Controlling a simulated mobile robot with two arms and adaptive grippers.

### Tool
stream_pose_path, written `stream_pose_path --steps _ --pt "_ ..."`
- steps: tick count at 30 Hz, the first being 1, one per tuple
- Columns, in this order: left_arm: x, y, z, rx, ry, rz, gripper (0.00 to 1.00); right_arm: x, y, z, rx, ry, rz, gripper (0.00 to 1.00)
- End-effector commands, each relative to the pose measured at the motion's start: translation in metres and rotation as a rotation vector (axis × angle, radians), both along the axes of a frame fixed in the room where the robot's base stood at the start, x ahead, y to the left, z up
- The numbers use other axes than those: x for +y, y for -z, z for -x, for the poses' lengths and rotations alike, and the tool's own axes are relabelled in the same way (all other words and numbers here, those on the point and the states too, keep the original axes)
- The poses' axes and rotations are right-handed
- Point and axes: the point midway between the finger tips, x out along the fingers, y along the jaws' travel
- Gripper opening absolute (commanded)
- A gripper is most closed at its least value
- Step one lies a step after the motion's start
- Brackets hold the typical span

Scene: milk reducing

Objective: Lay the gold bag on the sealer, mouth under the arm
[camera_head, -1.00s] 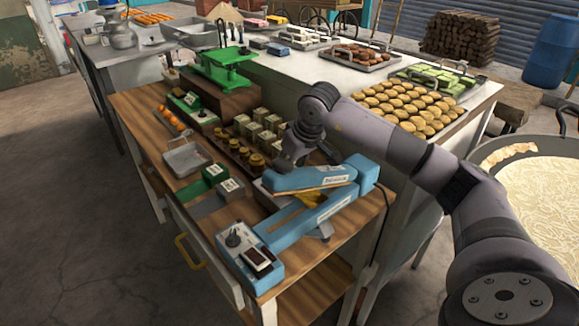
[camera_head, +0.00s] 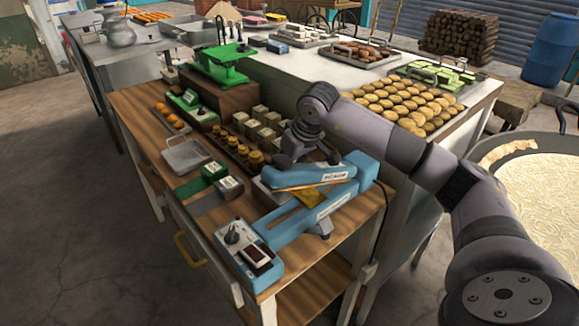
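The blue sealer (camera_head: 290,228) stands on the wooden table's near right part, its hinged arm (camera_head: 305,177) raised at a slant above its base. A patch of the gold bag (camera_head: 313,197) shows between the raised arm and the base. The rest of the bag is hidden by the arm, so I cannot tell where its mouth lies. My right gripper (camera_head: 287,161) points down just behind the sealer arm. Its fingertips are mostly hidden, so its grip on the bag cannot be seen. My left gripper is not in view.
Jars (camera_head: 238,150) and cream-coloured packs (camera_head: 265,135) stand behind the sealer. A green scale (camera_head: 224,65), a metal tray (camera_head: 186,155) and green and grey blocks (camera_head: 215,172) are further left. A cookie tray (camera_head: 410,105) is on the white counter. My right arm spans the right side.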

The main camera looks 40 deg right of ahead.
Motion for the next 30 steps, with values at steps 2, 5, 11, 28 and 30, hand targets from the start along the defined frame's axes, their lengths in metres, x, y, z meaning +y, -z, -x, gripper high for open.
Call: stream_pose_path --steps 2,5,11,28,30 --pt "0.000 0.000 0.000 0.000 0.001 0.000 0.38 0.000 0.000 0.000 0.000 0.000 0.000 0.50" --pt "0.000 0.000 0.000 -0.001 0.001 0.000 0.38 0.000 0.000 0.000 0.000 0.000 0.000 0.57" --pt "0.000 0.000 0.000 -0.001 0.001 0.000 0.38 0.000 0.000 0.000 0.000 0.000 0.000 0.70" --pt "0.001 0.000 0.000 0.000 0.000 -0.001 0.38 -0.002 -0.032 0.012 -0.005 0.000 0.002 0.71" --pt "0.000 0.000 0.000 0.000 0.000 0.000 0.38 -0.002 -0.047 0.018 -0.005 0.000 0.002 0.71"
